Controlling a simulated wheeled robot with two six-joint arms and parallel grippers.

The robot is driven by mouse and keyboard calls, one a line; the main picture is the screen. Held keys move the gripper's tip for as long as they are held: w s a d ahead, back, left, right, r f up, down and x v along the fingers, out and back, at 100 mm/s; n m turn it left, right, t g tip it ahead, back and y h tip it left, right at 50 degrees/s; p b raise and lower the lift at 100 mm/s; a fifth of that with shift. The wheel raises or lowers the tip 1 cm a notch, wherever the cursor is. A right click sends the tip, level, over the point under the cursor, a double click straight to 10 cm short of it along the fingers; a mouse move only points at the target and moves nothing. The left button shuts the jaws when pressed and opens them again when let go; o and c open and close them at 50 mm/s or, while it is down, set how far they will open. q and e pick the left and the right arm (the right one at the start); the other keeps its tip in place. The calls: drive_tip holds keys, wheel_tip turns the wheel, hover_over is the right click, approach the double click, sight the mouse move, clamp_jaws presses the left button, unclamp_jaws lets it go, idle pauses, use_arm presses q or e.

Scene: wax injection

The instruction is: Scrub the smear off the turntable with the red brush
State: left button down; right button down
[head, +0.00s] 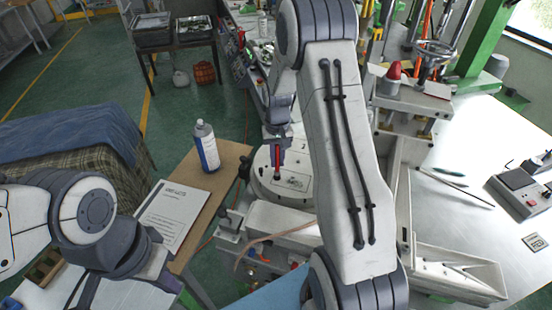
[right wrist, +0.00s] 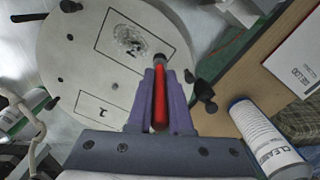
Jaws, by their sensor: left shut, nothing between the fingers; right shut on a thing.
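The turntable is a pale round disc with dark outlined rectangles; it shows in the head view (head: 264,186) and fills the upper left of the right wrist view (right wrist: 65,60). A dark grey smear (right wrist: 130,40) lies inside the upper rectangle. My right gripper (right wrist: 158,85) is shut on the red brush (right wrist: 160,108), whose dark end points at the disc beside the rectangle's right edge, close to the smear. I cannot tell if it touches. The brush also shows in the head view (head: 277,163), below my right gripper (head: 277,140). My left arm is at lower left; its gripper is out of view.
A white bottle with a blue label (head: 206,148) and a printed sheet (head: 172,214) are on the wooden table (head: 231,160) left of the turntable. Dark knobs stand at the disc's rim (right wrist: 205,90). A press with a red-topped part (head: 394,71) stands at right.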

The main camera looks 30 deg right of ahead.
drive_tip(key=shift+s+d+r, duration=0.1)
drive_tip(key=shift+s+d, duration=0.85)
drive_tip(key=shift+s, duration=0.1)
drive_tip(key=shift+s+d, duration=2.25)
drive_tip(key=shift+s, duration=0.2)
drive_tip(key=shift+p, duration=0.3)
